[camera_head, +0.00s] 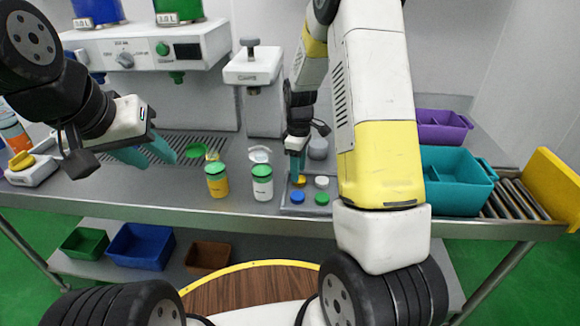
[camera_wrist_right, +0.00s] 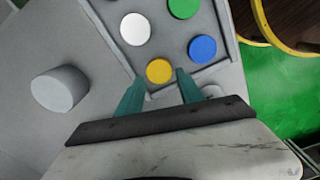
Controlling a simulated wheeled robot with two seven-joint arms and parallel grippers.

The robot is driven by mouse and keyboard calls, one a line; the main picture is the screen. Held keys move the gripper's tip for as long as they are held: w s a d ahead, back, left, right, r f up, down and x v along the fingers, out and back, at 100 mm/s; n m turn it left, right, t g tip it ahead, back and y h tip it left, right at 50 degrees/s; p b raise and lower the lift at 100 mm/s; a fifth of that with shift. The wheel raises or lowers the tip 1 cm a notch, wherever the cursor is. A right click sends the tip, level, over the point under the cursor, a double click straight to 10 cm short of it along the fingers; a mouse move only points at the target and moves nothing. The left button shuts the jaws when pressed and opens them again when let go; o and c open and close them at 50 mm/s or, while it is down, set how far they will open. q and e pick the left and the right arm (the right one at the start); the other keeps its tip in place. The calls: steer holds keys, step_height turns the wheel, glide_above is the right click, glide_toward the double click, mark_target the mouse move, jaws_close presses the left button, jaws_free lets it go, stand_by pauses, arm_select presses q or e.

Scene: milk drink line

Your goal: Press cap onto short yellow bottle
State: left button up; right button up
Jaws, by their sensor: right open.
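The short yellow bottle (camera_head: 218,187) stands upright on the steel counter and shows a green top. A white bottle (camera_head: 262,188) with a green top stands just right of it. The cap tray (camera_head: 292,211) holds a yellow cap (camera_head: 300,181), a white cap (camera_head: 322,182), a blue cap (camera_head: 297,197) and a green cap (camera_head: 322,198). My right gripper (camera_wrist_right: 157,82) is open, its fingertips on either side of the yellow cap (camera_wrist_right: 159,71); I cannot tell whether they touch it. My left gripper (camera_head: 147,154) is open and empty over the counter's left side.
A white cap press (camera_head: 253,68) stands behind the bottles, beside the dispenser (camera_head: 150,50). A grey cylinder (camera_wrist_right: 59,89) stands near the tray. A teal crate (camera_head: 455,190) and a purple bin (camera_head: 440,130) are at the right. Counter in front of the bottles is clear.

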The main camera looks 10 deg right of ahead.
steer(key=shift+f, duration=1.45)
steer(key=shift+c, duration=0.2)
jaws_close()
steer(key=shift+r, duration=0.1)
steer(key=shift+r, duration=0.5)
steer(key=r, duration=0.1)
steer(key=s+r, duration=0.1)
steer(key=shift+s+r, duration=0.1)
steer(key=shift+r, duration=0.2)
steer(key=s+a+r, duration=0.1)
steer(key=s, duration=1.3)
steer(key=shift+s+r, duration=0.15)
steer(key=shift+s, duration=0.25)
